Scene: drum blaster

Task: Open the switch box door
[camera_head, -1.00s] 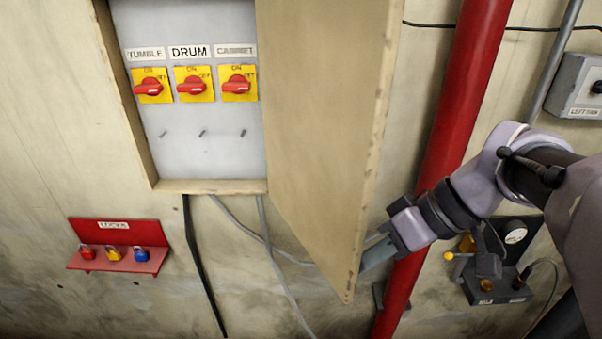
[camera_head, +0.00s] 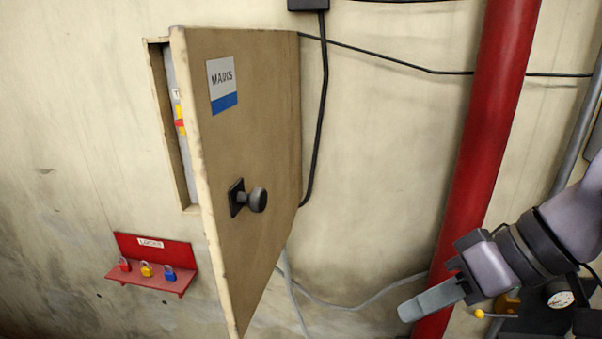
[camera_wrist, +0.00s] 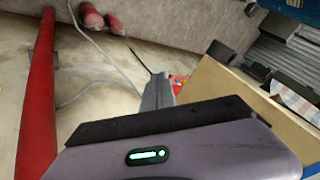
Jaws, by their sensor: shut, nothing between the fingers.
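The switch box door (camera_head: 225,150) stands part-way open in the head view, hinged at its right side. Its outer face shows a "MAINS" label (camera_head: 222,84) and a dark round knob (camera_head: 257,199). The door hides most of the switch box (camera_head: 157,120); only a narrow strip of its inside shows at the left. My gripper (camera_head: 404,313) is shut and empty, low and to the right of the door, apart from it, in front of a red pipe. In the wrist view my gripper (camera_wrist: 157,82) shows beside what seems to be the wooden door (camera_wrist: 225,88).
The red pipe (camera_head: 478,160) runs up the wall at the right and also shows in the wrist view (camera_wrist: 36,100). A red shelf (camera_head: 150,278) with padlocks hangs low at the left. A gauge panel (camera_head: 560,298) is behind my arm.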

